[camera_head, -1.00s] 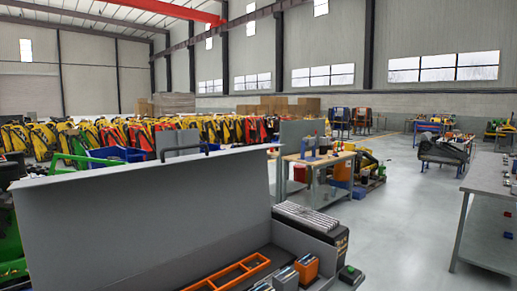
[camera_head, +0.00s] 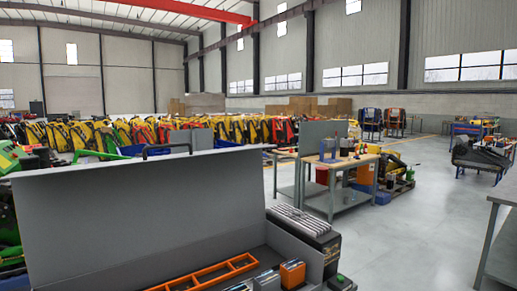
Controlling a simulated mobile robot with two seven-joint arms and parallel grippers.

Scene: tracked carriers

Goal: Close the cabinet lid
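The cabinet lid (camera_head: 150,205) is a large grey panel that stands raised, nearly upright, across the left and centre of the head view. A dark handle (camera_head: 167,149) shows at its top edge. Below it the open cabinet (camera_head: 285,240) shows its inside, with an orange frame-like rack (camera_head: 215,275) and orange and grey boxes (camera_head: 292,273) in it. The cabinet's lower part is cut off by the picture's bottom edge. Neither of my grippers is in view.
A dark ribbed unit (camera_head: 305,225) adjoins the cabinet's right side. A wooden-topped workbench (camera_head: 340,165) stands behind it, and a grey table (camera_head: 503,200) is at the right edge. Open grey floor (camera_head: 420,225) lies between them. Green machinery (camera_head: 12,160) is at the far left.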

